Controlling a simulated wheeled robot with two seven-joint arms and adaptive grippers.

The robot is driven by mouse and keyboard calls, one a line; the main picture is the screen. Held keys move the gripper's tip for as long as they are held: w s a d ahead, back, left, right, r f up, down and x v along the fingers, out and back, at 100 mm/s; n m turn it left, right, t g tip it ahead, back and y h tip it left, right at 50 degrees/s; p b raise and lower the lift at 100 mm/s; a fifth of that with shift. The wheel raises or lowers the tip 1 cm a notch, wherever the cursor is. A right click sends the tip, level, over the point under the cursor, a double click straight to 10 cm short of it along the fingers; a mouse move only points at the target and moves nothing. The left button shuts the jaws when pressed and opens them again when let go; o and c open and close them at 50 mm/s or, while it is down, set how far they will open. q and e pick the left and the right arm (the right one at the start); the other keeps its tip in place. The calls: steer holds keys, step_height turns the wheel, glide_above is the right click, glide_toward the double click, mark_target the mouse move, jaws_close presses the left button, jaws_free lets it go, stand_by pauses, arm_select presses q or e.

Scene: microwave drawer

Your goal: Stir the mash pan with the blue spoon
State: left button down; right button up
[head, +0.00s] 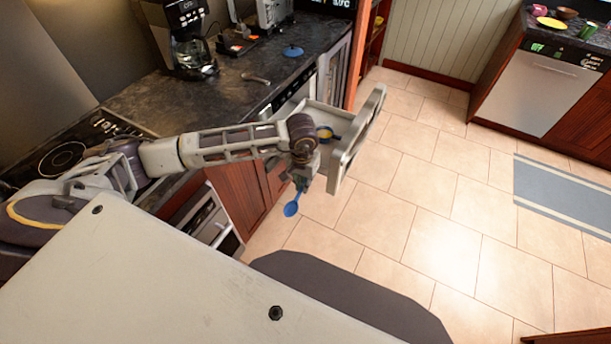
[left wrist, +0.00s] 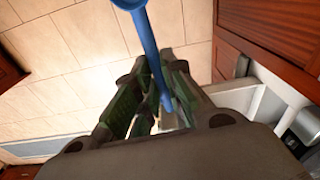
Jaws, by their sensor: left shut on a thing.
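My left gripper (head: 303,178) is shut on the blue spoon (head: 292,208), which hangs bowl-down beside the open drawer, over the floor. In the left wrist view, the spoon's blue handle (left wrist: 148,45) runs between the fingers (left wrist: 155,85), and its bowl is partly cut off at the top edge. A small round thing, yellow with a blue rim (head: 325,133), shows in the drawer, partly hidden by my left wrist. It may be the mash pan, but I cannot tell surely. My right gripper is not in view.
The pale drawer (head: 345,140) stands pulled out from the counter, close to my left wrist. The dark counter (head: 235,90) holds a coffee maker (head: 187,40) and a blue round item (head: 292,51).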

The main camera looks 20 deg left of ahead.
arm_select(q)
steer(key=s+d+f+t, duration=0.2)
steer(key=s+d+f, duration=0.2)
steer(key=s+f, duration=0.5)
steer(key=shift+s+d+f+n+y, duration=0.25)
steer(key=shift+s+d+n+y, duration=0.1)
steer(key=shift+s, duration=1.35)
steer(key=shift+s+d+f+n+t+p, duration=0.2)
steer(key=shift+s+f+t, duration=0.1)
steer(key=shift+s, duration=0.15)
steer(key=shift+s+d+f+n+t+p, duration=0.1)
steer(key=shift+s+d+f+t+p, duration=0.1)
steer(key=shift+s+f, duration=0.15)
steer(key=shift+s, duration=0.15)
steer(key=shift+s+d+f+n+t+y, duration=0.25)
steer(key=shift+s+f+n+t+y, duration=0.15)
steer(key=shift+s+f+n+y, duration=0.3)
steer(key=shift+f+n, duration=0.25)
steer(key=shift+f+n+y, duration=0.2)
steer(key=shift+n+y, duration=0.15)
steer(key=shift+n, duration=0.15)
